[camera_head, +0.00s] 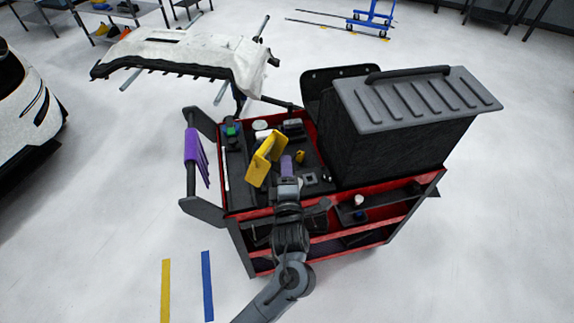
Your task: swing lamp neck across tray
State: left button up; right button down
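The tray (237,190) is the dark top of a red and black tool cart, edged in red. A thin black arm (276,102) reaches over its back edge; I cannot tell whether it is the lamp neck. No lamp head is clearly visible. My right gripper is not in view.
A yellow holder (264,160) and several small items lie on the tray. A large black case with a grey ribbed lid (415,93) fills its right side. Purple sheets (194,156) hang at the left. A white bumper (185,57) stands behind. Floor at left is open.

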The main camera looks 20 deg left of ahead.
pick_arm(q)
jog(key=shift+x, duration=0.8)
jog(key=shift+s+d, duration=0.1)
jog(key=shift+d, duration=0.05)
jog(key=shift+c, duration=0.3)
jog(key=shift+r, duration=0.1)
grip_shut()
